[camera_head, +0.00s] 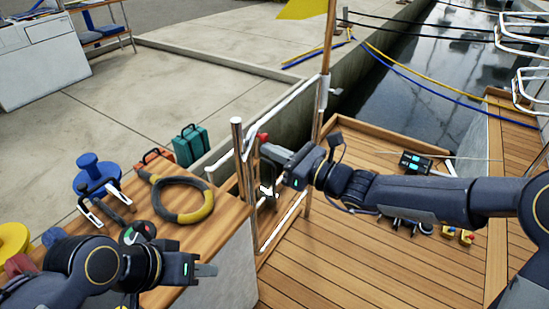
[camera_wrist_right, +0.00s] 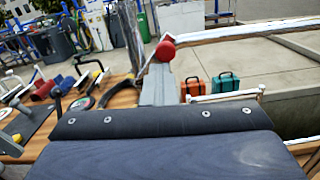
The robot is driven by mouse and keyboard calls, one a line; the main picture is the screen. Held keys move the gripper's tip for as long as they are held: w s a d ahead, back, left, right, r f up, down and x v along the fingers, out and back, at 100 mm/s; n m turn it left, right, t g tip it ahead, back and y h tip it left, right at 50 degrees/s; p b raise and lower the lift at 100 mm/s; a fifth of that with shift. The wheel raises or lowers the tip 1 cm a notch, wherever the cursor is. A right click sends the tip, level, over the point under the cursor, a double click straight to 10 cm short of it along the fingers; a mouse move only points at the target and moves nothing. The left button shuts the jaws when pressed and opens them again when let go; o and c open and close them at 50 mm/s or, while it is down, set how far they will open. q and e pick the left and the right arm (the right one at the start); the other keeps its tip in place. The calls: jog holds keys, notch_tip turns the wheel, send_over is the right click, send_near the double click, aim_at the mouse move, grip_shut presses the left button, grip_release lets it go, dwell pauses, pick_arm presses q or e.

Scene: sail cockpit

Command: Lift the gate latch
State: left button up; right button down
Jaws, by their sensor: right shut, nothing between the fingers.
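A red ball knob (camera_head: 262,137), which looks like the end of the gate latch, sits by the metal post (camera_head: 238,165) at the gate. It also shows in the right wrist view (camera_wrist_right: 165,51). The white-framed gate (camera_head: 284,222) stands below it. My right gripper (camera_head: 267,151) is shut and empty, with its tips close to the knob. In the right wrist view its fingers (camera_wrist_right: 158,82) point up toward the knob; I cannot tell whether they touch it. The rest of the latch is hidden. My left gripper (camera_head: 205,270) is over the wooden bench; its finger gap is unclear.
Orange and teal cases (camera_head: 190,145) stand on the quay. A wooden flagpole (camera_head: 325,70) rises beside the gate.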

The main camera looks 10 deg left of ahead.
jog(key=n+b, duration=0.3)
jog(key=shift+s+a+r, duration=0.15)
jog(key=shift+s+r, duration=0.15)
jog(key=shift+s+a+r+n+b, duration=0.1)
jog(key=shift+s+r+n+b, duration=0.1)
jog(key=shift+n+b, duration=0.3)
jog(key=shift+s+r+n+b, duration=0.15)
jog(key=shift+n+b, duration=0.1)
jog(key=shift+n, duration=0.45)
jog(key=p+v, duration=0.1)
jog(key=v, duration=0.6)
jog(key=shift+d+f+p, duration=0.15)
jog(key=shift+d+p, duration=0.2)
jog(key=shift+d, duration=0.05)
jog(key=shift+s, duration=0.1)
